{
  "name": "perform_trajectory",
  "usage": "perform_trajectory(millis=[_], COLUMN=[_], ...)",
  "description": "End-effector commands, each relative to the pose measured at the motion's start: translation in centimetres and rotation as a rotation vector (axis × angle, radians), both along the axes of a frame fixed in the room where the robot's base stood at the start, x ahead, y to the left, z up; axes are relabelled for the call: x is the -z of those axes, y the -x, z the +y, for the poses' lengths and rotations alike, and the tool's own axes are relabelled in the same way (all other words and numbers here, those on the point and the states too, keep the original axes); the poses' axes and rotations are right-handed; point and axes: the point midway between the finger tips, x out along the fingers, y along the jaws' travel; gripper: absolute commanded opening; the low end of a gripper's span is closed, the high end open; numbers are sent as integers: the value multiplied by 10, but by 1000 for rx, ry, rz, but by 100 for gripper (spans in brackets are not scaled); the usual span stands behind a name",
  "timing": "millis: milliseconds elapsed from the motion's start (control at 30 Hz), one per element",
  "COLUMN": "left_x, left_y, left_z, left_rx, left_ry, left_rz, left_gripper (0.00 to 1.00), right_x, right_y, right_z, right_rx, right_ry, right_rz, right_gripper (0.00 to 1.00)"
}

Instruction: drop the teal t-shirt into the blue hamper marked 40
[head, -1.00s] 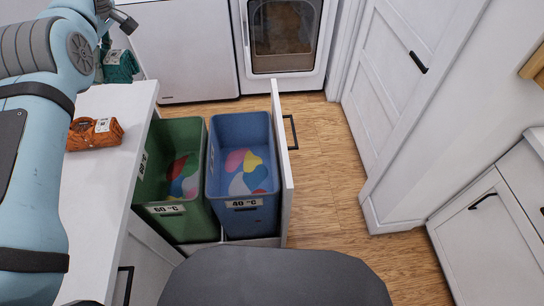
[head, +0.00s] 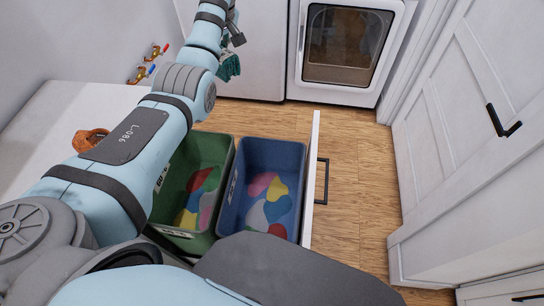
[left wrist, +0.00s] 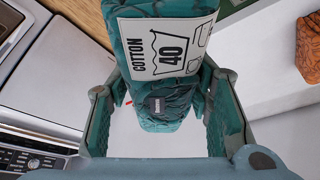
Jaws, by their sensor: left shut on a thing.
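The folded teal t-shirt (left wrist: 150,100) is between the fingers of my left gripper (left wrist: 160,85), which is shut on it. Its white tag reads "COTTON 40". In the head view the t-shirt (head: 229,69) shows small below my left gripper (head: 226,50), held in the air off the counter's far end, beyond the hampers. The blue hamper (head: 265,152) stands in the pulled-out drawer, with colored patches inside at its bottom. Its 40 label is barely legible at this angle. My right gripper is out of view.
The green hamper (head: 208,150) sits left of the blue one, partly behind my left arm. An orange folded garment (head: 88,139) lies on the white counter (head: 75,98). The drawer front (head: 312,180) stands right of the blue hamper. White appliances stand behind; wooden floor is clear at right.

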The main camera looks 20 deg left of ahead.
Motion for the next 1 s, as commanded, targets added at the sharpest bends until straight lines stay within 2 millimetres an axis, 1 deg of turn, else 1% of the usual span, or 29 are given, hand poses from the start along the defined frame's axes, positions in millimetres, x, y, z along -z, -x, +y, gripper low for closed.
perform_trajectory(millis=[33, 67, 100, 167, 200, 267, 300, 367, 400, 433, 500, 533, 600, 700, 767, 867, 1000], left_x=[20, 33, 52, 83, 104, 136, 156, 184, 199, 210, 228, 234, 242, 249, 252, 260, 279], left_y=[2, 2, 1, 1, 2, 8, 15, 30, 42, 51, 73, 82, 101, 118, 123, 125, 126], left_z=[-6, -11, -19, -32, -43, -60, -73, -93, -107, -118, -139, -147, -163, -176, -180, -181, -180], left_rx=[101, 178, 284, 452, 570, 752, 877, 1066, 1186, 1273, 1454, 1519, 1644, 1751, 1781, 1796, 1795], left_ry=[1, 2, 5, 10, 16, 23, 28, 38, 43, 46, 50, 52, 53, 53, 52, 51, 50], left_rz=[3, 1, 0, 1, 2, 3, 5, 5, 4, 3, 0, -1, -4, -4, -3, -3, -2], left_gripper=[14, 14, 14, 14, 14, 14, 14, 14, 14, 14, 14, 14, 14, 14, 14, 14, 14], right_x=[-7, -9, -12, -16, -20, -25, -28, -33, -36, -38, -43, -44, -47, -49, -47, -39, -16], right_y=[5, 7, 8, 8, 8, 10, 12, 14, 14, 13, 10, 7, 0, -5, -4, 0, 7], right_z=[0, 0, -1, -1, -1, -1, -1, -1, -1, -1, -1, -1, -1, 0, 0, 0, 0], right_rx=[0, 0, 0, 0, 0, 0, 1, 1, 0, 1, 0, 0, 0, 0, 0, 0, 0], right_ry=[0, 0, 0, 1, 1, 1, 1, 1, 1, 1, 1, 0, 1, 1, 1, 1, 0], right_rz=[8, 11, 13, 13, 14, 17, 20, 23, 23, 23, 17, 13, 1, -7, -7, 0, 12], right_gripper=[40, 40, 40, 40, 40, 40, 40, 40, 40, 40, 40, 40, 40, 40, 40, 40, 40])
